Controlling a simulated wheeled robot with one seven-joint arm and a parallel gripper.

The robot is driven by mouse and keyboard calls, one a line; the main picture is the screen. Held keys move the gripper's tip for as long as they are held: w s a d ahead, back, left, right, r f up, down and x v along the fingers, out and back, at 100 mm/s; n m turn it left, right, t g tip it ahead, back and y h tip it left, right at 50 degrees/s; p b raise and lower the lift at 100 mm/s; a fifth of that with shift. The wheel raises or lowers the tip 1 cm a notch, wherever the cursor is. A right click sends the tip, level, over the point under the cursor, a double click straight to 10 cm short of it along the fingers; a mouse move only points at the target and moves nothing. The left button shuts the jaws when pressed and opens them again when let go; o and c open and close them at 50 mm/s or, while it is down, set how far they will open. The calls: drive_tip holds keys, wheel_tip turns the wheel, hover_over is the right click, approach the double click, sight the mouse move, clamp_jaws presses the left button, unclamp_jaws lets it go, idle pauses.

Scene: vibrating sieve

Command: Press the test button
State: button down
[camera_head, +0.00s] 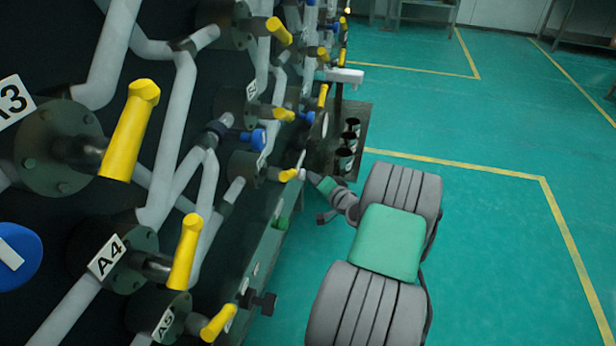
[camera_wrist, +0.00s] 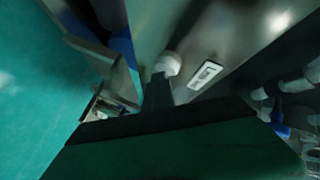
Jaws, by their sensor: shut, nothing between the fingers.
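A round white button (camera_wrist: 168,64) stands out from a grey metal panel in the wrist view, with a small white label plate (camera_wrist: 205,75) beside it. The label's writing is too blurred to read, so I cannot tell for sure that this is the test button. My gripper (camera_wrist: 160,88) is shut and empty, its dark fingertips right at the button's lower edge; I cannot tell whether they touch it. In the head view my gripper (camera_head: 312,178) points left at the panel, close to a small white button (camera_head: 301,174).
The pipe panel on the left has several yellow handles (camera_head: 130,130) and blue valve knobs (camera_head: 254,139) jutting out. A green knob (camera_head: 281,222) and a black knob (camera_head: 264,303) sit lower on the panel edge. The green floor (camera_head: 490,240) at right is clear.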

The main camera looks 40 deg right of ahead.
drive_tip(key=shift+a, duration=0.1)
drive_tip(key=s+d+b, duration=0.1)
drive_tip(key=s+d, duration=0.2)
drive_tip(key=s, duration=0.2)
drive_tip(key=shift+d+b, duration=0.3)
drive_tip(key=shift+d, duration=0.1)
idle(0.5)
